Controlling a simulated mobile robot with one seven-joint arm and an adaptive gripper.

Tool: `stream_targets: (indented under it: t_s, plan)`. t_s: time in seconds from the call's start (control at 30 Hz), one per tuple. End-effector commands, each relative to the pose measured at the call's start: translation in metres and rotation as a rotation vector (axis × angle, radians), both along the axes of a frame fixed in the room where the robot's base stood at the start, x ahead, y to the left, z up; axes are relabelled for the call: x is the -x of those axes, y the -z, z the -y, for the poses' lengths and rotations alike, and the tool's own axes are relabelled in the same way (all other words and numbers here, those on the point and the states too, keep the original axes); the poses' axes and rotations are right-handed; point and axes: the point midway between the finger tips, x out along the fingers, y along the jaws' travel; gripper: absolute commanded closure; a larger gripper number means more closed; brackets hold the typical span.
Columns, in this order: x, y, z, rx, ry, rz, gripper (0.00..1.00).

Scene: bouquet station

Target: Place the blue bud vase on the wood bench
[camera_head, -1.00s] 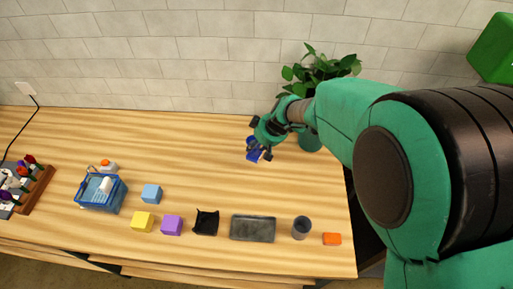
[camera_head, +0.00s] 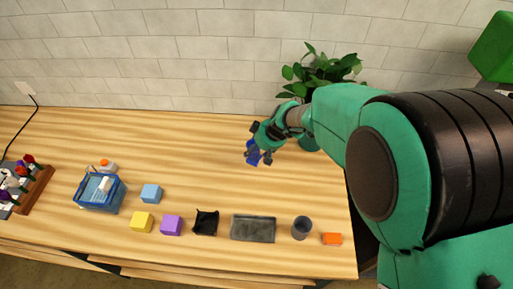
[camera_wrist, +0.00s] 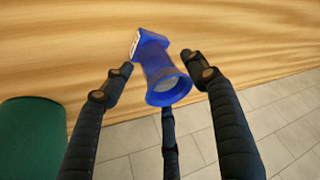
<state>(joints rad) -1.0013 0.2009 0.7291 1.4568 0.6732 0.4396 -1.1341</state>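The blue bud vase (camera_head: 252,154) is on or just above the back right part of the wood bench (camera_head: 200,150); I cannot tell whether its base touches. In the wrist view the blue vase (camera_wrist: 160,72) shows its round mouth toward the camera and its square base with a pale patch farther off. My gripper (camera_wrist: 162,70) has its fingers spread around the vase, with gaps visible on both sides. In the head view my gripper (camera_head: 261,148) is beside the vase and partly covers it.
A leafy plant (camera_head: 318,70) stands behind my arm. A blue basket (camera_head: 100,192), blue block (camera_head: 151,193), yellow block (camera_head: 142,222), purple block (camera_head: 171,225), black holder (camera_head: 206,222), grey tray (camera_head: 252,228), dark cup (camera_head: 301,228) and orange block (camera_head: 331,239) sit nearer the front. Mid-bench is clear.

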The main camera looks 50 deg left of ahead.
Motion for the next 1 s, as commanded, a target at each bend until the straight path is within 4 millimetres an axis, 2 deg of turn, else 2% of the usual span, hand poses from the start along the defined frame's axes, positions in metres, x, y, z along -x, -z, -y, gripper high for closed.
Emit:
stream_targets:
  t_s: [0.3, 0.47, 1.0]
  plan:
    - [0.000, -0.003, 0.000, 0.000, 0.000, 0.000, 0.42]
    - [0.000, -0.014, 0.006, 0.000, 0.000, 0.000, 0.42]
    - [-0.002, -0.088, 0.044, -0.001, 0.000, 0.001, 0.42]
